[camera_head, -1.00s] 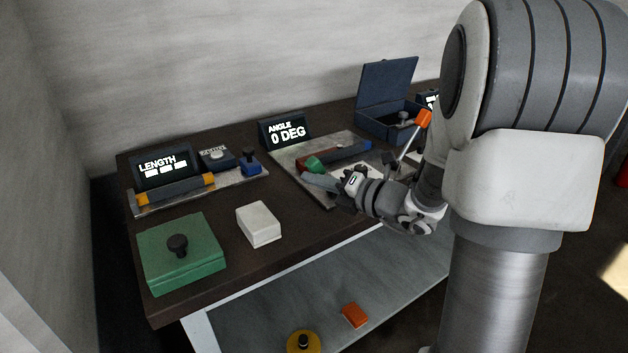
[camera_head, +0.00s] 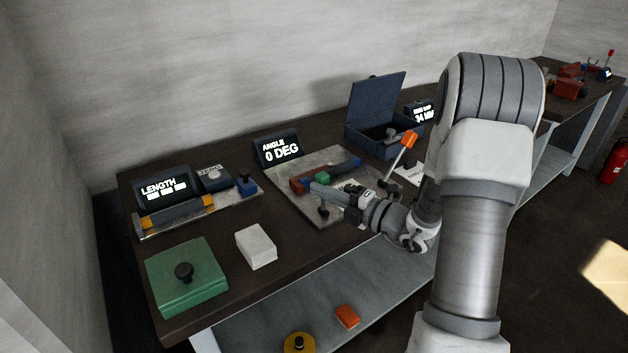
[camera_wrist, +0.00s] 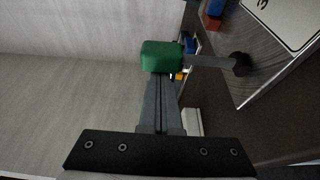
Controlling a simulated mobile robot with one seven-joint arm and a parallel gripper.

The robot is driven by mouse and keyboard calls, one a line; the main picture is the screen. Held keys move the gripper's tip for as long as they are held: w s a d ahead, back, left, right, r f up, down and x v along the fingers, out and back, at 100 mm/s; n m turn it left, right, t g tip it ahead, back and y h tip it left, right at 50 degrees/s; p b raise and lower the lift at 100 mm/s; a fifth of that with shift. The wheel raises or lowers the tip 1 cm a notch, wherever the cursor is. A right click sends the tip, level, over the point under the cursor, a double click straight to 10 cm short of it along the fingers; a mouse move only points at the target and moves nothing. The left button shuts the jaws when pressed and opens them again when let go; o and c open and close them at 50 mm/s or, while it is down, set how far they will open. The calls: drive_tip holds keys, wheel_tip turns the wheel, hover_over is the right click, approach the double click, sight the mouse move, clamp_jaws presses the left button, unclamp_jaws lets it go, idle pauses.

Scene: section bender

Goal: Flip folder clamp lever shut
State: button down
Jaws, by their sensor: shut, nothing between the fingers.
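The folder (camera_head: 303,210) is a grey plate with a red and blue bar (camera_head: 346,166) across it, in front of the ANGLE display (camera_head: 278,149), which reads 0 DEG. A green block (camera_wrist: 161,56) sits on a grey rod that leads to a black knob (camera_wrist: 239,64); it looks like the clamp lever's handle. The block also shows in the head view (camera_head: 322,178). My gripper (camera_head: 314,188) is shut and empty, with its fingertips at the green block. In the wrist view the fingers (camera_wrist: 160,80) end right against or just behind it; contact is not certain.
An orange-tipped lever (camera_head: 408,140) stands tilted beside my wrist. A blue open box (camera_head: 375,130) is behind it. At left are a LENGTH display (camera_head: 163,188), a green box (camera_head: 187,277) and a white block (camera_head: 256,246). The table's front edge is close below my arm.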

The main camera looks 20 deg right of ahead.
sight(329, 181)
drive_tip(key=shift+w+d+r+m+t+p, duration=0.15)
drive_tip(key=shift+d+r+m+p, duration=0.1)
drive_tip(key=shift+d+m+p, duration=0.35)
drive_tip(key=shift+w+d+r+m+t+p, duration=0.15)
drive_tip(key=shift+d+r+m+p, duration=0.2)
drive_tip(key=shift+p, duration=0.3)
drive_tip(key=shift+w+d+f+m+t+p, duration=0.15)
drive_tip(key=shift+d+m+p, duration=0.15)
drive_tip(key=shift+m+p, duration=0.25)
drive_tip(key=shift+d+f+m+t+p, duration=0.15)
drive_tip(key=shift+d+m+p, duration=0.1)
drive_tip(key=shift+m+p, duration=0.25)
drive_tip(key=shift+w+d+f+m+t+p, duration=0.1)
drive_tip(key=shift+w+d+m+t+p, duration=0.05)
drive_tip(key=shift+d+m+p, duration=0.3)
drive_tip(key=shift+w+d+f+m+t+p, duration=0.15)
drive_tip(key=shift+d+m+p, duration=0.1)
drive_tip(key=shift+m+p, duration=0.25)
drive_tip(key=shift+w+d+f+m+t+p, duration=0.15)
drive_tip(key=shift+d+m+t+p, duration=0.15)
drive_tip(key=shift+d+m+p, duration=0.25)
